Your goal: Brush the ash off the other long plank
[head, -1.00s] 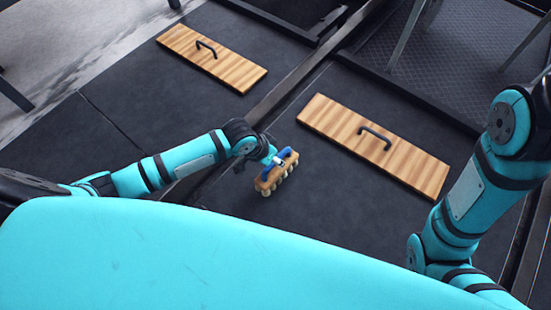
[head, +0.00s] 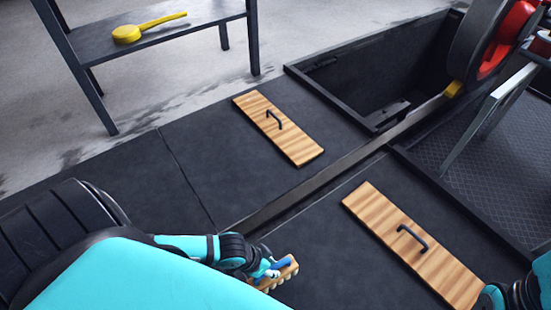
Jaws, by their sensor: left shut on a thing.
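Two long wooden planks with dark handles lie on the dark floor. One plank (head: 258,107) lies beyond the rail, in the middle of the head view. The other plank (head: 440,268) lies nearer, at the lower right. No ash can be made out on either at this size. My left gripper (head: 268,270) is shut on a wooden brush (head: 288,274) with pale bristle tufts, at the bottom middle. The brush is apart from both planks. My right arm shows at the lower right corner; its gripper is out of the picture.
A rail (head: 300,189) runs between the planks. An open pit (head: 385,75) with a raised edge lies behind, beside a red wheel (head: 505,38). A bench (head: 185,22) at the upper left bears a yellow long-handled tool (head: 128,34). Dark floor around the far plank is clear.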

